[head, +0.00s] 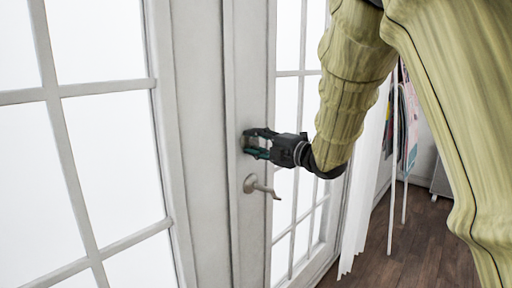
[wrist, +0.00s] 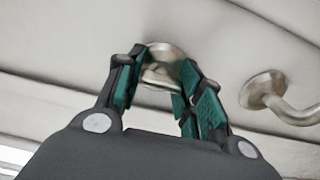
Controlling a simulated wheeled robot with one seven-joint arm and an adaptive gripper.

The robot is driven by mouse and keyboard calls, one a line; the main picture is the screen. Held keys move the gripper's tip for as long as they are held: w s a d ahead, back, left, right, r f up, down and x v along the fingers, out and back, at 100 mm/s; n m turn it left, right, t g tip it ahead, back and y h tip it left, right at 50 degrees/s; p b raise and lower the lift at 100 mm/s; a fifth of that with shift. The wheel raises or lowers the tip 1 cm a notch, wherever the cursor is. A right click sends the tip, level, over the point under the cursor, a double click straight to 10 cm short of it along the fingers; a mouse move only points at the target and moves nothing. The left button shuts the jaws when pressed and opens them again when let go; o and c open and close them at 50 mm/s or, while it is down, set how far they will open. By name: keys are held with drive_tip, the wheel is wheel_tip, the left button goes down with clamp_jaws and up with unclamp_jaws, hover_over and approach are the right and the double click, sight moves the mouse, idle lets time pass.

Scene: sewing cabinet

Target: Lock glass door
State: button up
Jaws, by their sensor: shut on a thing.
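The white glass door (head: 236,225) with panes stands in front of me and looks closed. My gripper (head: 253,144) is at the door's edge stile, above the lever handle (head: 256,186). In the wrist view my gripper (wrist: 160,85) has its teal-padded fingers on either side of a round metal lock knob (wrist: 164,53), shut on it. The lower part of the knob is partly hidden between the fingers. The lever handle also shows in the wrist view (wrist: 265,90), to the right of the fingers and apart from them.
Another white paned door panel (head: 160,60) is at the left. White vertical blinds (head: 362,205) hang right of the door. Dark wood floor (head: 425,245) is open at the lower right. Colourful hanging items (head: 410,125) show behind my arm.

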idle(0.4)
drive_tip(key=o, duration=1)
drive_tip(key=shift+d, duration=0.1)
drive_tip(key=v, duration=1.1)
drive_tip(key=shift+s+d, duration=0.3)
